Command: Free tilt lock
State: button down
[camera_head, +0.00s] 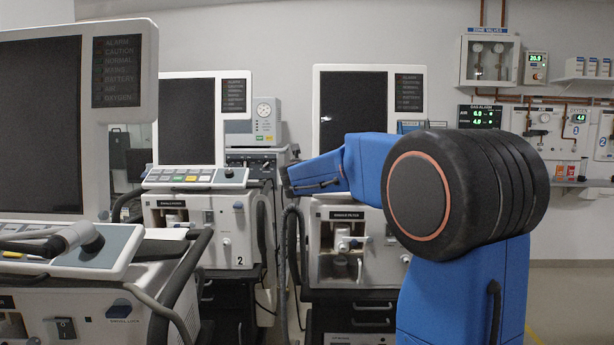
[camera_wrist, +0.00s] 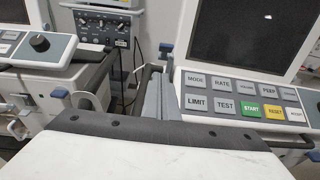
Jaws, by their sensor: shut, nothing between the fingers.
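The wrist view shows my gripper (camera_wrist: 160,80) shut and empty, its grey fingers together between two ventilator panels. A small blue tab (camera_wrist: 166,47) appears just beyond the fingertips, beside the right ventilator's screen; I cannot tell whether they touch. Another blue tab (camera_wrist: 57,68) is below the left panel, apart from the fingers. No readable label in either view identifies the tilt lock. In the head view, a dark blue knob (camera_head: 119,307) with a small, hard-to-read label is on the near-left ventilator. My gripper cannot be made out there.
The right keypad (camera_wrist: 240,98) lies close to the fingers. A control panel with a knob (camera_wrist: 40,44) is at left. In the head view, ventilator 2 (camera_head: 205,232) and another ventilator (camera_head: 345,245) stand behind. A gas alarm panel (camera_head: 480,117) hangs on the wall.

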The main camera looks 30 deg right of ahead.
jog(key=r+v, duration=0.2)
jog(key=v, duration=0.6)
jog(key=s+f+m+g, duration=0.2)
jog(key=s+f+m, duration=0.3)
jog(key=s+m, duration=0.4)
jog(key=s+a+f+m+g+y, duration=0.2)
jog(key=s+a+f+m, duration=0.3)
jog(key=s, duration=0.7)
jog(key=s+a+f+m+g+y, duration=0.2)
jog(key=s+a+f+m+y, duration=0.1)
jog(key=s+f+m, duration=0.6)
jog(key=s+a+f+m+g+y, duration=0.3)
jog(key=s+a+f+m, duration=0.3)
jog(key=s+f, duration=0.6)
jog(key=s+m, duration=0.1)
jog(key=s, duration=0.3)
jog(key=shift+a+f, duration=0.4)
